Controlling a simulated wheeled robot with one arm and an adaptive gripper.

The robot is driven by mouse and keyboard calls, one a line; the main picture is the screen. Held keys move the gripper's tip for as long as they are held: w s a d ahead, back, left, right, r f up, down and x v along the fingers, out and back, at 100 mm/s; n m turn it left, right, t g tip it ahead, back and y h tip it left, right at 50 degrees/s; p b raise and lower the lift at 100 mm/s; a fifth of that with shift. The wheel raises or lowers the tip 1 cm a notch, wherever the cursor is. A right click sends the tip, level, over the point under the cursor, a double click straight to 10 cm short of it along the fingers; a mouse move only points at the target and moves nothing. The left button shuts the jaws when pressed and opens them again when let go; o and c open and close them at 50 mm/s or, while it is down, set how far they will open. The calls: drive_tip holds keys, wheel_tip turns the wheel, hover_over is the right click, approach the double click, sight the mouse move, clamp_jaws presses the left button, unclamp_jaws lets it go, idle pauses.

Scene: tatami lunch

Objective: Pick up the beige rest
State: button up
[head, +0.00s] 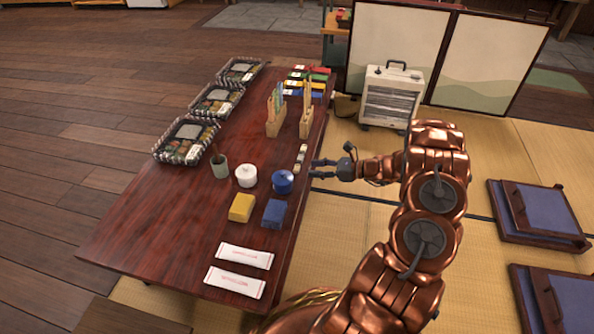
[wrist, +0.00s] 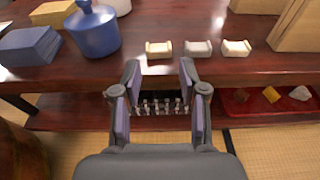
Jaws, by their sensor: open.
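Three small rests stand in a row near the table edge in the wrist view. The left one looks beige (wrist: 159,49), the middle one is pale grey-white (wrist: 197,48), and the right one is cream (wrist: 236,48). In the head view the row of rests (head: 301,157) is small, and their shades are hard to tell apart. My gripper (head: 314,168) is open and empty at the table's right edge, beside the row. In the wrist view my gripper (wrist: 160,78) points toward the beige rest, with a gap between them.
A blue lidded jar (wrist: 92,30) stands left of the rests, with a blue block (wrist: 28,46) beyond it. Wooden holders (head: 306,122) stand behind the row. Below the tabletop (head: 150,215), a red tray (wrist: 262,103) holds small pieces. A heater (head: 390,97) stands on the tatami.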

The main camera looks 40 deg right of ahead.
sight(296, 168)
drive_tip(key=shift+b+x, duration=0.9)
drive_tip(key=shift+x, duration=0.55)
drive_tip(key=shift+b+x, duration=0.3)
drive_tip(key=shift+x, duration=0.7)
drive_tip(key=shift+r, duration=0.15)
drive_tip(key=shift+c, duration=0.3)
drive_tip(key=c, duration=0.5)
